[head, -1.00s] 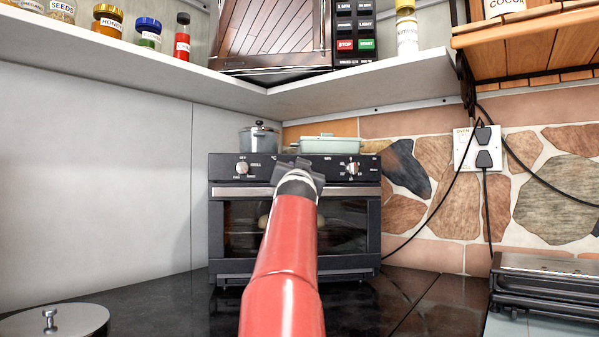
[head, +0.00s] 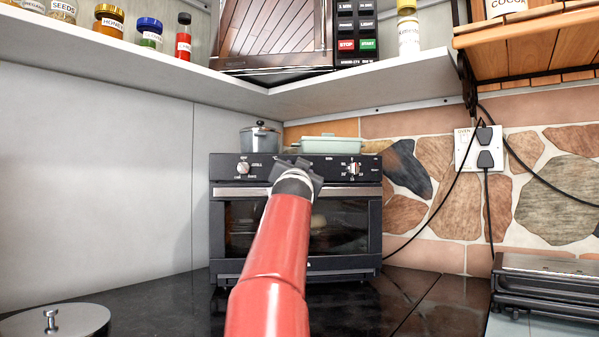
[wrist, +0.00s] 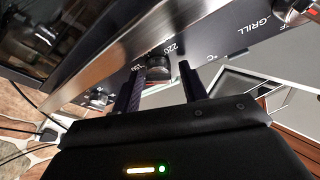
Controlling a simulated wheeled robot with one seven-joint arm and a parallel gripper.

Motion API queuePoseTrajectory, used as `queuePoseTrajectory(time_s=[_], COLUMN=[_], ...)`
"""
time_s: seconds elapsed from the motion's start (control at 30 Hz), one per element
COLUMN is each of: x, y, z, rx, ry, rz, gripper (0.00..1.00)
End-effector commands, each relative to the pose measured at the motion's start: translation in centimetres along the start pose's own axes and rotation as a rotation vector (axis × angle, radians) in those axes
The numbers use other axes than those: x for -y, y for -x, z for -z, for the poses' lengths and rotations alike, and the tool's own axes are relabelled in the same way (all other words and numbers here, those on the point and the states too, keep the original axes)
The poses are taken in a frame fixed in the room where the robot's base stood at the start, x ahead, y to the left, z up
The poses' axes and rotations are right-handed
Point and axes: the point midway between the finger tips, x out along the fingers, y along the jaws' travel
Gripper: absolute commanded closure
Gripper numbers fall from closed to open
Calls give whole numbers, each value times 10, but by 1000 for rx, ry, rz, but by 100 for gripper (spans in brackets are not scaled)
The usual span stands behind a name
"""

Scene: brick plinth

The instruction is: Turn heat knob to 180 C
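The black oven (head: 228,240) stands in the corner, its control panel along the top front edge. My gripper (head: 296,168) is in front of the middle of that panel and hides what lies behind it. In the wrist view a dark round knob (wrist: 158,64) sits by the panel markings 220 and °C, which fits the heat knob. My gripper (wrist: 160,72) is open there, with one finger on each side of the knob and gaps showing. Whether the fingertips reach past its face I cannot tell. The knob's pointer setting is not readable.
A left knob (head: 243,167) and a right knob (head: 353,168) flank my gripper; in the wrist view another knob (wrist: 293,10) sits by GRILL. A grey pot (head: 260,138) and a pale green dish (head: 331,145) stand on the oven. A shelf (head: 330,92) overhangs.

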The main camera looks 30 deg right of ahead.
Motion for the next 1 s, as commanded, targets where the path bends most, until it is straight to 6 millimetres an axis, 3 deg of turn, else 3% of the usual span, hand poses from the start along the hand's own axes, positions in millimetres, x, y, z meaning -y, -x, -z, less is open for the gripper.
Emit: queuePoseTrajectory(time_s=[0.43,1.0], x=[0,0], y=[6,70], z=[0,-4], rx=[-1,0], ry=[-1,-1], rz=[1,3], gripper=[50,50])
